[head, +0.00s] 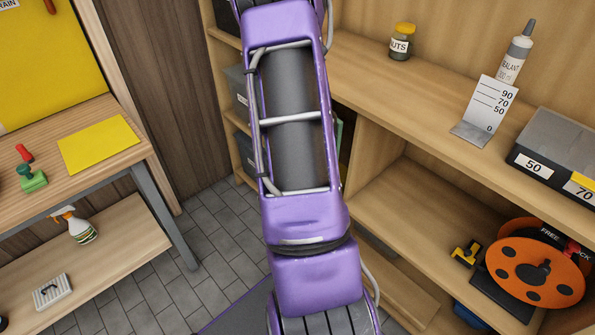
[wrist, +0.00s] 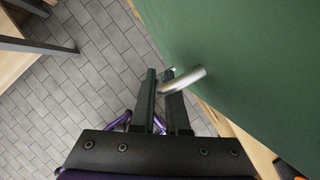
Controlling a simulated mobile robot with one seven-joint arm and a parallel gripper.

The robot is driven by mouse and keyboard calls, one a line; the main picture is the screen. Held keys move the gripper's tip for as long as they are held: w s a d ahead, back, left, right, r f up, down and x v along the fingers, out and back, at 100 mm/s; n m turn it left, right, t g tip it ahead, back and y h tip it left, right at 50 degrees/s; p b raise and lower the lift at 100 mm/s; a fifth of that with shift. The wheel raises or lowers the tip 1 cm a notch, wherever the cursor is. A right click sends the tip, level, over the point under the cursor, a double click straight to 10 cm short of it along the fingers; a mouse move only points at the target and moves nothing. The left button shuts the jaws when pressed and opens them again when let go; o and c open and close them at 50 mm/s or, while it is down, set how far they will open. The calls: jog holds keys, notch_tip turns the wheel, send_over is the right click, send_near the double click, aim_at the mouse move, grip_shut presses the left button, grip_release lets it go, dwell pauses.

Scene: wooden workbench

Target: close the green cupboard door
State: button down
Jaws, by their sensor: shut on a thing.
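The green cupboard door (wrist: 255,70) fills the right side of the wrist view as a flat green panel. A silver bar handle (wrist: 188,80) sticks out from it. My gripper (wrist: 160,77) is shut on this handle, with the handle's end between the two dark fingers. In the head view my purple arm fills the middle, and my gripper and the handle are hidden from that view. A small dark green patch shows at the arm's right edge there; I cannot tell if it is the door.
A wooden shelf unit (head: 430,80) stands at right, holding a jar (head: 402,42), a sealant bottle (head: 516,55), a grey case (head: 560,145) and an orange reel (head: 528,270). A workbench (head: 45,115) with a spray bottle (head: 78,228) below stands at left. Tiled floor (head: 200,240) lies clear between them.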

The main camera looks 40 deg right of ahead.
jog(key=shift+n+t, duration=0.3)
jog(key=shift+n, duration=0.5)
jog(key=shift+s+d+r+p, duration=0.1)
jog(key=shift+s+d+p, duration=0.1)
jog(key=shift+d, duration=1)
jog(key=shift+s+d+p, duration=0.15)
jog(key=shift+d, duration=1)
jog(key=shift+d, duration=0.1)
jog(key=c, duration=1.2)
grip_release()
jog(key=shift+d, duration=0.1)
jog(key=p+v, duration=0.7)
jog(key=v, duration=1)
jog(key=shift+d+r, duration=0.15)
jog(key=shift+r, duration=0.1)
jog(key=shift+w, duration=0.1)
